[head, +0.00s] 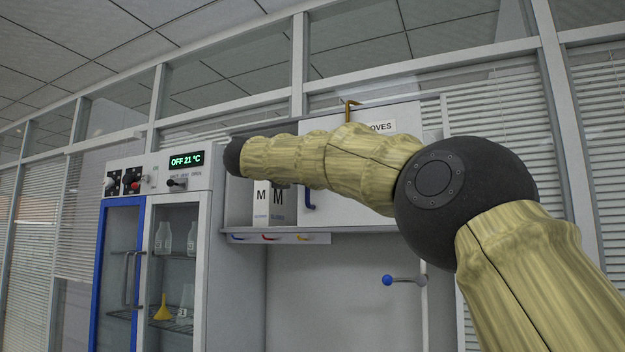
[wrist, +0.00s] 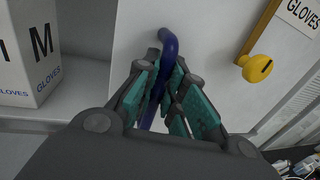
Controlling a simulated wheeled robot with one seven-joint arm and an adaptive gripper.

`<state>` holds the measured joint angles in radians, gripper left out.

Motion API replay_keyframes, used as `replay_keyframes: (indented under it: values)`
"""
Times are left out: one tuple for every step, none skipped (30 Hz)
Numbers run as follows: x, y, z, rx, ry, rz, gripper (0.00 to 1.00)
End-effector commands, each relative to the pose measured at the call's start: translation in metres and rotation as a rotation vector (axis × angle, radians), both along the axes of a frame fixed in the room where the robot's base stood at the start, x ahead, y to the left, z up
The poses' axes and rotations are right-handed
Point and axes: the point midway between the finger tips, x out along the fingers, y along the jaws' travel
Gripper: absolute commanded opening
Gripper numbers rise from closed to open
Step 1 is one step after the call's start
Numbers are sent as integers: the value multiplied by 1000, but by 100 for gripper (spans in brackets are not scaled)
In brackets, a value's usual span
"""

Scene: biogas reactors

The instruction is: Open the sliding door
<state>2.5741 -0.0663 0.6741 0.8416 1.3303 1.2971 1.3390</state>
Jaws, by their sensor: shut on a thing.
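The sliding door (head: 318,124) is a white panel of the wall cabinet with a GLOVES label, and it fills the upper middle of the wrist view (wrist: 205,30). Its blue bar handle (head: 308,199) stands upright near its left edge. In the wrist view my gripper (wrist: 167,72) is shut on the blue handle (wrist: 168,42), with teal finger pads on both sides of it. The handle's lower part is partly hidden by the fingers.
Left of the door, an open shelf holds white glove boxes (head: 262,200) marked M. A yellow knob (wrist: 258,67) sits right of the handle. Below the cabinet are small coloured hooks (head: 268,237) and a blue-knobbed lever (head: 388,280). A blue-framed glass cabinet (head: 97,270) stands left.

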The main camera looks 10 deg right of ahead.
Motion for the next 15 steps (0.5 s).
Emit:
replay_keyframes:
  values:
    - [2, 1, -4, 0, 5, 1, 0]
    - [2, 1, -4, 0, 5, 1, 0]
    - [2, 1, -4, 0, 5, 1, 0]
    - [2, 0, -4, 0, 5, 1, 0]
    - [2, 0, -4, 0, 5, 0, 0]
    - [1, 0, -4, 0, 5, 0, 0]
    - [2, 0, -4, 0, 5, 0, 0]
    - [1, -1, -4, 0, 5, 0, 15]
    - [1, -1, -4, 0, 5, -1, 22]
    - [1, -1, -4, 0, 5, -1, 28]
    - [1, -2, -3, 1, 4, -1, 33]
    - [1, -2, -3, 1, 4, -2, 34]
    - [1, -2, -3, 1, 4, -2, 34]
    - [1, -2, -2, 0, 3, -2, 34]
    - [1, -3, -2, 1, 2, -3, 34]
